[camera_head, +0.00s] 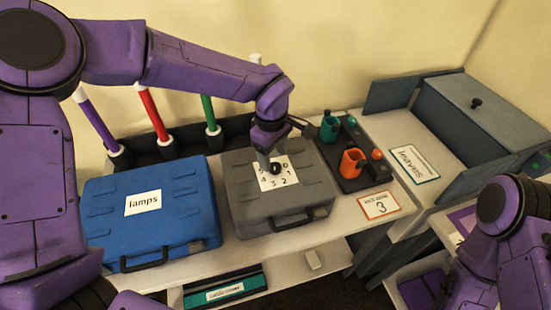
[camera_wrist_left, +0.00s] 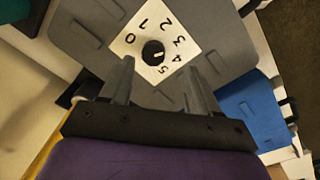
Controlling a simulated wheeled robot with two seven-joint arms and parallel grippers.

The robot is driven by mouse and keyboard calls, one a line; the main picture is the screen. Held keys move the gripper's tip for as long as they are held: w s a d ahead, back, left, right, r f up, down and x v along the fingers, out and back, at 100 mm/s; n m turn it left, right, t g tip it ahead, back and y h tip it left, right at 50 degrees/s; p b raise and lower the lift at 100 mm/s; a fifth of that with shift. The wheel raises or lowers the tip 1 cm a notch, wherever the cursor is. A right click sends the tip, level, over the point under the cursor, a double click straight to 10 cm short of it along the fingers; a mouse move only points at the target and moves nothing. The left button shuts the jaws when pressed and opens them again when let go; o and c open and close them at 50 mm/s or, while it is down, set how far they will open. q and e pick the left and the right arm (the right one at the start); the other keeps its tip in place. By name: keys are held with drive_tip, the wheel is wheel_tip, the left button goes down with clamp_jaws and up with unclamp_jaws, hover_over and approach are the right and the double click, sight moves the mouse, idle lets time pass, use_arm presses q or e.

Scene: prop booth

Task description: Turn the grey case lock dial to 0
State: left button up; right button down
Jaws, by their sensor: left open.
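The grey case (camera_head: 315,180) lies closed on the table, with a white number plate (camera_head: 288,163) on its lid. A black dial (camera_head: 275,168) sits in the middle of the plate; it also shows in the left wrist view (camera_wrist_left: 152,48), ringed by the digits 0 to 5. A pale mark on the dial appears to face the 3–4 side, away from 0, but it is small. My left gripper (camera_head: 267,162) is open just over the dial. In the left wrist view its fingertips (camera_wrist_left: 157,68) are apart, with the dial beyond them and nothing held. My right gripper is out of view.
A blue "lamps" case (camera_head: 175,215) lies left of the grey case. A dark tray (camera_head: 350,180) with green and orange cups stands to the right. Coloured tubes stand in a rack behind.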

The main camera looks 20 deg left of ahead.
sight(275, 166)
use_arm(q)
drive_tip(key=f, duration=0.2)
drive_tip(key=w+f, duration=0.1)
drive_tip(key=f, duration=0.1)
drive_tip(key=shift+w+f, duration=0.1)
drive_tip(key=shift+f, duration=0.2)
drive_tip(key=shift+w+f, duration=0.25)
drive_tip(key=shift+f, duration=0.05)
drive_tip(key=shift+s+r, duration=0.15)
drive_tip(key=shift+s, duration=0.1)
drive_tip(key=shift+s+r, duration=0.1)
drive_tip(key=shift+s, duration=0.1)
drive_tip(key=shift+c, duration=1.2)
drive_tip(key=c, duration=0.5)
drive_tip(key=shift+w, duration=0.15)
drive_tip(key=c, duration=0.3)
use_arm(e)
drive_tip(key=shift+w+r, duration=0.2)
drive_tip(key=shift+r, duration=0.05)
